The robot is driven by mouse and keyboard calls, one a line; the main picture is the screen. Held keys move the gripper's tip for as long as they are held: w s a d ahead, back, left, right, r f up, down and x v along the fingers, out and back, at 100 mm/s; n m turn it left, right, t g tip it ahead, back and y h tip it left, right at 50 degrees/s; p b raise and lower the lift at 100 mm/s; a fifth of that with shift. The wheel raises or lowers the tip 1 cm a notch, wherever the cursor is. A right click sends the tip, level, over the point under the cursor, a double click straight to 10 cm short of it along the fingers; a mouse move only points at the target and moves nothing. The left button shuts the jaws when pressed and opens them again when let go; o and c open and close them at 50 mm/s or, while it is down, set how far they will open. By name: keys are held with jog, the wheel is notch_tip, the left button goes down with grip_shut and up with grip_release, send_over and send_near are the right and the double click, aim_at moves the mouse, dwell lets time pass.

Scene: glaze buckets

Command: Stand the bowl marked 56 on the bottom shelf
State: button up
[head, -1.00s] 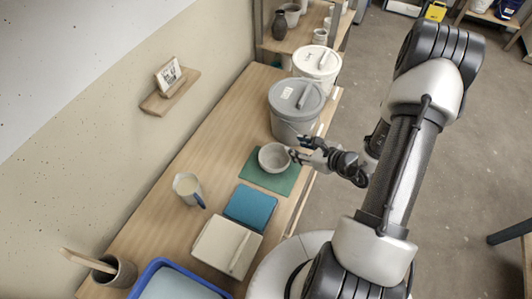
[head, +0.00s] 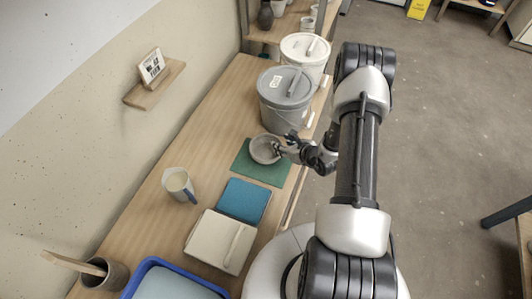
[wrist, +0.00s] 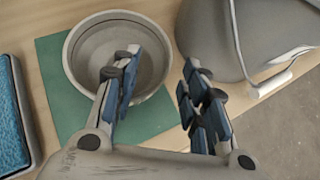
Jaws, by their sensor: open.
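A grey bowl (head: 264,149) stands upright on a green mat (head: 243,168) on the wooden table; no number can be read on it. My gripper (head: 288,147) is at the bowl's right side. In the wrist view my gripper (wrist: 155,90) is open, with one finger over the inside of the bowl (wrist: 88,58) and the other outside its right rim. Whether a finger touches the rim cannot be told. A shelf unit (head: 262,36) with pots stands at the far end of the table; its lower levels are hidden.
A grey lidded bucket (head: 283,112) and a white lidded bucket (head: 305,47) stand just beyond the bowl. A blue sponge-like block (head: 244,200), a cream box (head: 220,241), a jug (head: 179,184) and a blue tray (head: 150,264) are nearer. Floor at right is mostly clear.

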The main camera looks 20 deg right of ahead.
aim_at(277, 141)
jog(key=shift+b+x, duration=1.1)
jog(key=shift+x, duration=1.6)
jog(key=shift+r, duration=0.1)
jog(key=shift+c, duration=0.2)
grip_shut()
